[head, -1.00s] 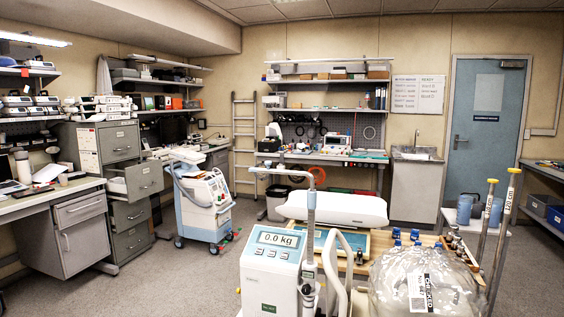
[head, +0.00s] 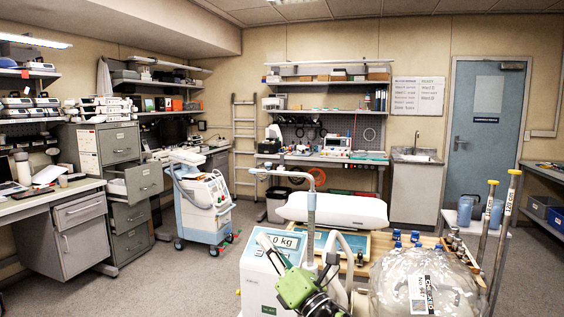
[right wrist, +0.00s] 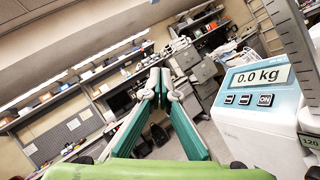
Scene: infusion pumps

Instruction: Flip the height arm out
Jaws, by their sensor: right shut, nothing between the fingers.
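The scale column (head: 254,280) stands at the front centre in the head view, its display reading kg and partly covered by my right gripper. A grey upright measuring post (head: 311,215) rises behind it. A thin pale bar, seemingly the height arm (head: 272,171), reaches left from near the post's top. My right gripper (head: 264,241) is shut and empty, in front of the display and well below the bar. In the right wrist view its fingertips (right wrist: 160,88) meet, and the display (right wrist: 262,78) reads 0.0 kg; the post (right wrist: 290,40) shows at right. My left gripper is out of view.
A white weighing tray (head: 335,211) lies behind the post. A white-blue medical cart (head: 200,205) stands at left. Open floor lies left of the scale.

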